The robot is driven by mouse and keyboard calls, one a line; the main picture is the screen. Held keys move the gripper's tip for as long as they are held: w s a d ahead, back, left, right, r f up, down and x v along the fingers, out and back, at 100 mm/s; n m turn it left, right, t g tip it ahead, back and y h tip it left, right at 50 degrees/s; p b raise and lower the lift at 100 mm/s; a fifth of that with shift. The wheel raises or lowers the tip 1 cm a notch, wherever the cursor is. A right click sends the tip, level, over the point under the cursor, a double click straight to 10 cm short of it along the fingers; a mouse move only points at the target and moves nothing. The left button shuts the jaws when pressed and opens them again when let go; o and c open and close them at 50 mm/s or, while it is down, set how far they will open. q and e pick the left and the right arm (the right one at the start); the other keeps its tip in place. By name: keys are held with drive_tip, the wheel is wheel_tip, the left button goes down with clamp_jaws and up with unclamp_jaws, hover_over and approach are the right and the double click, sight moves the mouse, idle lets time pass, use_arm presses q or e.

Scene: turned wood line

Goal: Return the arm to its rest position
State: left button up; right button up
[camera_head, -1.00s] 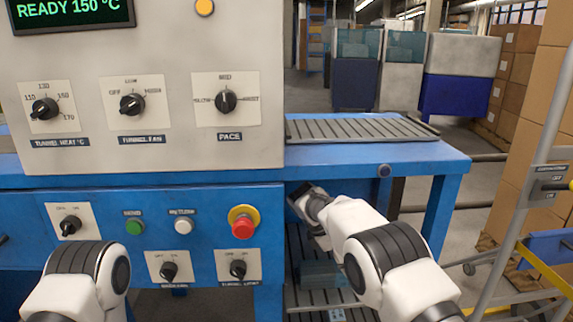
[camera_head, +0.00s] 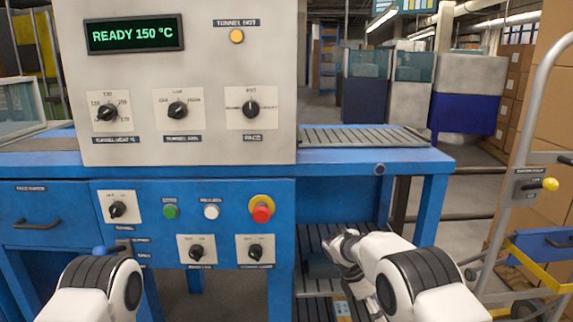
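My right arm comes in at the lower right, and its gripper (camera_head: 336,243) is in front of the opening under the blue bench, right of the control panel. It is small and turned partly away, so I cannot tell whether its fingers are open or shut. My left arm shows only as a white and black link at the lower left; its gripper is not seen. The blue bench (camera_head: 400,162) carries the grey control box (camera_head: 200,70), whose display (camera_head: 134,34) reads READY 150 °C.
The lower panel has a red emergency button (camera_head: 262,209), a green button (camera_head: 171,211) and a white button (camera_head: 211,211). A slatted conveyor (camera_head: 360,137) lies on the bench top. A trolley (camera_head: 545,150) stands at the right beside stacked cartons.

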drive_tip(key=s+d+f+m+g+y, duration=0.2)
drive_tip(key=s+d+f+g+y, duration=0.15)
drive_tip(key=s+f, duration=1.35)
drive_tip(key=s+a+f+m+t+y, duration=0.1)
drive_tip(key=s+f+m+t+y, duration=0.15)
drive_tip(key=s+m, duration=1.65)
drive_tip(key=s+r+n+t+p, duration=0.1)
drive_tip(key=s+r+p, duration=0.1)
drive_tip(key=r+p, duration=1.3)
drive_tip(key=s+r+n+t+p, duration=0.1)
drive_tip(key=s+r+t+p, duration=0.1)
drive_tip(key=r+p, duration=1.3)
wheel_tip(320, 180, up, 2)
drive_tip(key=shift+s+r+n+p, duration=0.2)
drive_tip(key=shift+s+n+p, duration=0.1)
drive_tip(key=shift+p, duration=0.1)
